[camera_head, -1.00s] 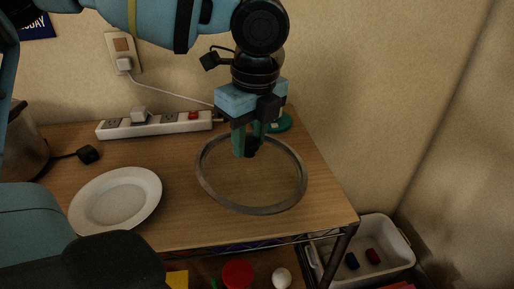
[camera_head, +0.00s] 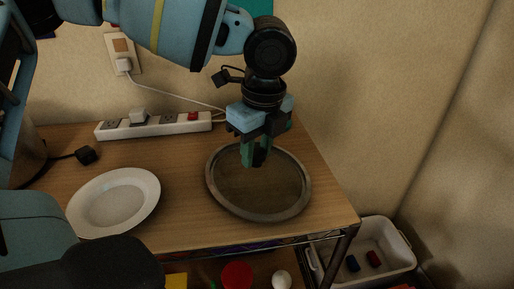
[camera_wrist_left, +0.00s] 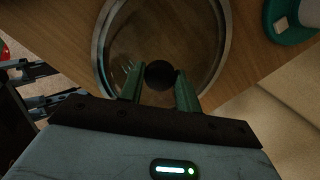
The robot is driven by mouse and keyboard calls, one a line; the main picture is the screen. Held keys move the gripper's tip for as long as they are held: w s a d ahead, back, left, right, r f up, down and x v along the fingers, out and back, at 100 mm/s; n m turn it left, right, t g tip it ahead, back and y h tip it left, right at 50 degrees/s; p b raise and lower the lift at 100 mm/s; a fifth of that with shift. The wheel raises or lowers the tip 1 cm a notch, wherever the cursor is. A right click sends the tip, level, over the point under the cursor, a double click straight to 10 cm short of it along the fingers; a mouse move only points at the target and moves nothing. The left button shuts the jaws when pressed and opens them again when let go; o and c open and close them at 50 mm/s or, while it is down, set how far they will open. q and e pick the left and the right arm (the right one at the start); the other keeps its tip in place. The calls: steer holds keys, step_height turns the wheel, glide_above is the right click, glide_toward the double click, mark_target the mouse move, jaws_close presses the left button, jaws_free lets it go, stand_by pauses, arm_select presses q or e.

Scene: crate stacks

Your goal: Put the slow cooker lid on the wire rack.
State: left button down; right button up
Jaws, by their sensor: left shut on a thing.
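The slow cooker lid (camera_head: 222,197) is a round clear disc with a grey rim and a black knob. It lies level on, or just above, the wooden top at its right end; I cannot tell if it touches. My left gripper (camera_head: 254,160) points down over it and is shut on the black knob. The wrist view shows the knob (camera_wrist_left: 160,75) between the green fingers (camera_wrist_left: 160,88). The wire rack (camera_head: 318,237) shows as a metal wire edge under the wooden top (camera_head: 185,200).
A white plate (camera_head: 115,201) is left of the lid. A power strip (camera_head: 153,125) runs along the wall. A teal item (camera_wrist_left: 270,25) shows in the wrist view. A white bin (camera_head: 385,232) is at lower right. A red item (camera_head: 237,275) sits below the top.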

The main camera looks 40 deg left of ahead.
mark_target(262, 156)
arm_select(q)
steer(key=c, duration=1)
jaws_free()
steer(key=shift+f, duration=0.15)
step_height(262, 156, up, 12)
steer(key=d+p, duration=0.1)
steer(key=p, duration=0.1)
steer(key=shift+d, duration=0.25)
steer(key=shift+s, duration=0.1)
